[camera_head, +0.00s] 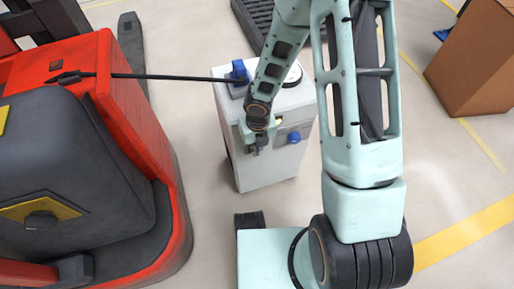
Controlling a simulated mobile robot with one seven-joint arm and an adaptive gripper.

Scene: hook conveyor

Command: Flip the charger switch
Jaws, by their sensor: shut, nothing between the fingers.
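The charger is a white upright box (265,172) in the middle of the view. A blue knob-like part (293,137), which looks like the switch, sits on its front face at the right; I cannot tell which way it is set. My gripper (256,149) is shut and empty, pointing down at the charger's upper front, left of the blue part. I cannot tell whether it touches the charger. My forearm hides part of the charger's top.
A blue plug (238,71) on the charger's top joins a black cable (165,77) to the red forklift (130,110) at the left. A cardboard box (478,60) stands at the upper right. A dark pallet (255,20) lies behind.

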